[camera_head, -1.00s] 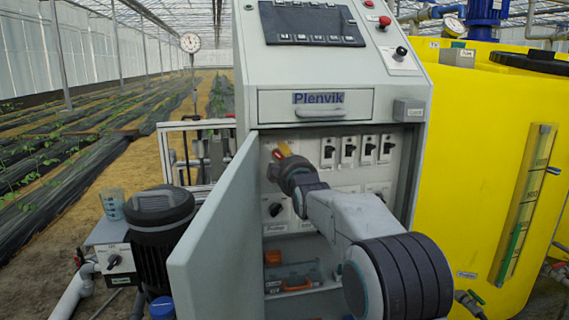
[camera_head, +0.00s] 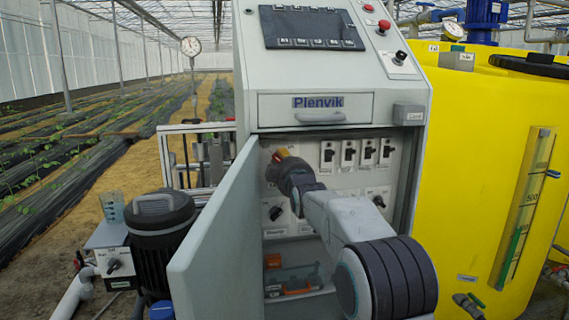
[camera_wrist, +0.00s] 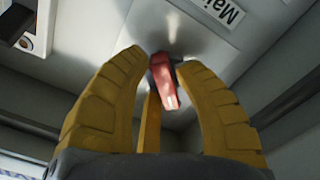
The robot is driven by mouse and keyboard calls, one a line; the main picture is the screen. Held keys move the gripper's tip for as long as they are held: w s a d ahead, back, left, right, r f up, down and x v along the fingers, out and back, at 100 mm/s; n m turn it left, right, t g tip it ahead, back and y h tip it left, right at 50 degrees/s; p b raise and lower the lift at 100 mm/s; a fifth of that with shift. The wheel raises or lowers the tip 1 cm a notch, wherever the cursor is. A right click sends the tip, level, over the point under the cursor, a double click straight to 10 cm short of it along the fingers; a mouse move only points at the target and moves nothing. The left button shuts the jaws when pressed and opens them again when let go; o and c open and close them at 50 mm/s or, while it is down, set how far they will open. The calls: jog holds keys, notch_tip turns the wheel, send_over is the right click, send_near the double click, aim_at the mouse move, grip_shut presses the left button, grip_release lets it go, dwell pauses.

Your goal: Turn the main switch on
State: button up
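The main switch has a red handle (camera_wrist: 166,82) on a pale panel in the wrist view. A white label (camera_wrist: 222,10), partly cut off and starting "Mai", is beside it. My gripper (camera_wrist: 164,60) has its yellow fingertips on both sides of the red handle, close against it. In the head view my gripper (camera_head: 280,155) is at the upper left of the panel inside the open cabinet (camera_head: 345,85). There, my gripper and wrist hide most of the switch.
The open cabinet door (camera_head: 215,235) stands just left of my arm. Several small black switches (camera_head: 350,152) sit right of my gripper. A drawer (camera_head: 315,107) is above the opening. A yellow tank (camera_head: 470,180) is at the right, and a dark motor (camera_head: 160,235) at the left.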

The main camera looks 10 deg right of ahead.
grip_shut()
jog(key=shift+f, duration=0.1)
jog(key=m+b, duration=0.2)
jog(key=m, duration=0.2)
jog(key=shift+f, duration=0.15)
jog(key=m+b, duration=0.1)
jog(key=m, duration=0.4)
jog(key=shift+a+f, duration=0.1)
jog(key=shift+a, duration=0.05)
jog(key=m, duration=0.5)
jog(key=shift+a+m, duration=0.1)
jog(key=shift+m, duration=0.3)
dwell(0.3)
